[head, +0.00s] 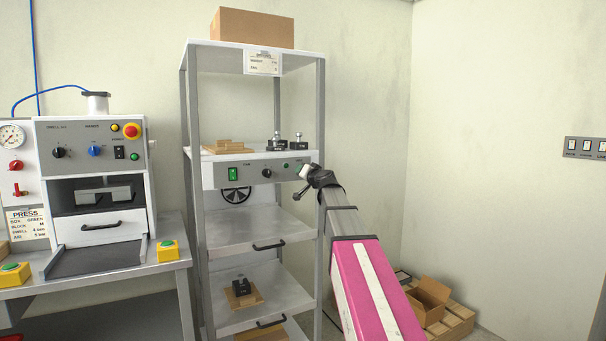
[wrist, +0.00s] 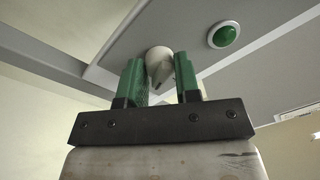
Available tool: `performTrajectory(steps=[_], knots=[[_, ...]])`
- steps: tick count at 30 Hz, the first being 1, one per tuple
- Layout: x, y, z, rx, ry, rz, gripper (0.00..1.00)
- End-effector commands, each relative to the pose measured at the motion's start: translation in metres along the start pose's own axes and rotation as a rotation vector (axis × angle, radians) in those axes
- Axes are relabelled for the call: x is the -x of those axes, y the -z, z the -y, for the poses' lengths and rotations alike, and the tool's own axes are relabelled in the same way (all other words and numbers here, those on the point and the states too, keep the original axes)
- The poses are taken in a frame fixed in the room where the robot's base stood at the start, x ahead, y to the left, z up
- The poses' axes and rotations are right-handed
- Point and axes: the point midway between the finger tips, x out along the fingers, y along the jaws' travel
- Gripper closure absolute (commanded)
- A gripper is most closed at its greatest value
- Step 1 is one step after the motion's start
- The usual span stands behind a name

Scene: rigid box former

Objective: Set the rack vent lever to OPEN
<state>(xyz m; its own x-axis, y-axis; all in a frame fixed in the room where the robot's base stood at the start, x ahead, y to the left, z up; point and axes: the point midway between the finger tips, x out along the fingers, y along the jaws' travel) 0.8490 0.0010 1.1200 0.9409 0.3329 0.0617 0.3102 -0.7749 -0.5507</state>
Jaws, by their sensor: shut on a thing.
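The rack (head: 183,120) is a grey open shelf unit with a control panel (head: 215,176) across its middle. In the wrist view, a pale rounded lever knob (wrist: 158,54) with a dark tip sits under the panel face. My gripper (wrist: 160,80) has its two green fingers on either side of this knob and is shut on it. The lever's markings are not visible in either view.
A green lamp (wrist: 224,35) is close beside the fingers. The panel also has a green switch (head: 233,174) and a black knob (head: 266,173). Metal blocks (head: 278,140) stand on the shelf above. A press (head: 95,180) stands left; an open carton (head: 428,298) lies low right.

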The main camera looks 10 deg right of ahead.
Motion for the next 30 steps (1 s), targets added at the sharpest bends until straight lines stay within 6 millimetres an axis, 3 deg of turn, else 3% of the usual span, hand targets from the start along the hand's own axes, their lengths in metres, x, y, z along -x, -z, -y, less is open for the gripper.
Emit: performTrajectory(steps=[15,30], knots=[[0.0008,-0.0008,0.0004,-0.344,-0.014,-0.019,0.93],[0.0008,-0.0009,0.0005,-0.415,-0.016,-0.022,0.93]])
